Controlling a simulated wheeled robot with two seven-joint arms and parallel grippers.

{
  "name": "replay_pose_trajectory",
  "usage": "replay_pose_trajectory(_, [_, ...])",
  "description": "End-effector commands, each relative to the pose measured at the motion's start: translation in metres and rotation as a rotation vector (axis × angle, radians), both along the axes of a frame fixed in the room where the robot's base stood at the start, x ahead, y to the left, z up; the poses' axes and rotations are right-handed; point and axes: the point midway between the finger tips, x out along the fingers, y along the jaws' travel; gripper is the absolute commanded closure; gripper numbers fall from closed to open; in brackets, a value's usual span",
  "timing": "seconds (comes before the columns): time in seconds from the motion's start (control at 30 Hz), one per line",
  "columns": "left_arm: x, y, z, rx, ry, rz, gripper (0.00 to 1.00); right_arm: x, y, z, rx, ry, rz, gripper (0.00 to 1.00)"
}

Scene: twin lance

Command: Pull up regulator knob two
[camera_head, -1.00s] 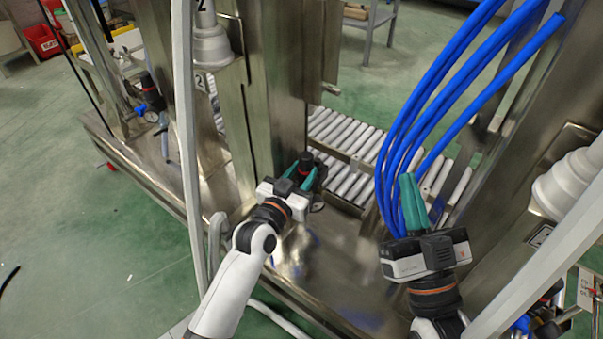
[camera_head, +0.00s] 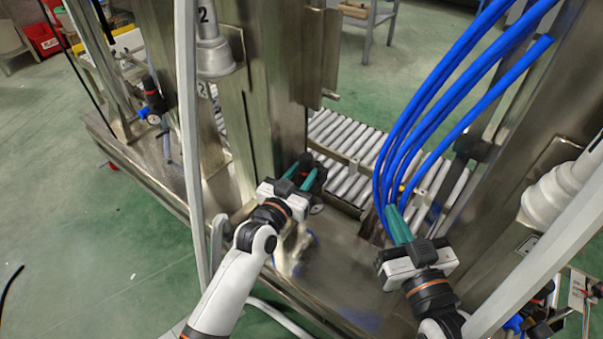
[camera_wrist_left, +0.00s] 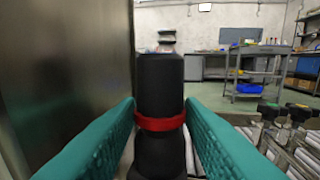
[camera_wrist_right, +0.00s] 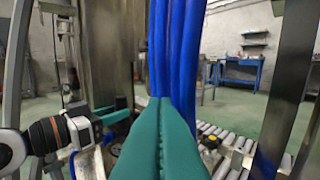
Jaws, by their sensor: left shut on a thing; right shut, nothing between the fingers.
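A black regulator knob (camera_wrist_left: 160,85) with a red ring stands upright between my left gripper's green fingers in the left wrist view. In the head view this knob (camera_head: 306,160) is at the foot of the middle steel post, mostly hidden by the fingers. My left gripper (camera_head: 300,172) is shut on it, one finger on each side. My right gripper (camera_head: 393,210) is shut and empty, in front of the blue hoses; its fingers (camera_wrist_right: 160,103) lie together in the right wrist view. No number shows on the knob itself.
Several blue hoses (camera_head: 420,120) hang just beyond my right gripper. A roller conveyor (camera_head: 350,140) runs behind the post. Another regulator (camera_head: 152,97) is at far left. Green floor lies open at left.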

Motion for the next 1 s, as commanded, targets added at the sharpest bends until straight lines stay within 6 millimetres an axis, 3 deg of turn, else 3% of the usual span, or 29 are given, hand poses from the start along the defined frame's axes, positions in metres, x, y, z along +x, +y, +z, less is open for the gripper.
replay_pose_trajectory(0.07, [0.001,0.000,0.006,-0.006,-0.014,0.002,1.00,0.000,0.000,0.000,0.000,-0.001,0.000,1.00])
replay_pose_trajectory(0.1, [0.001,0.000,0.007,-0.006,-0.014,0.002,0.62,0.000,0.000,0.001,0.000,-0.001,0.000,1.00])
replay_pose_trajectory(0.23, [0.001,0.000,0.005,-0.004,-0.011,0.002,0.43,0.000,0.000,0.001,0.000,-0.002,0.000,1.00])
replay_pose_trajectory(0.6, [-0.004,0.002,0.003,-0.002,-0.006,0.001,0.43,0.000,0.000,0.000,-0.003,0.014,0.000,1.00])
replay_pose_trajectory(0.77, [-0.021,0.011,0.004,-0.001,-0.004,0.001,0.43,-0.004,-0.005,-0.021,-0.037,0.144,-0.009,1.00])
replay_pose_trajectory(1.0, [-0.063,0.030,0.004,-0.001,-0.004,0.000,0.43,-0.022,-0.016,-0.059,-0.101,0.409,-0.026,1.00])
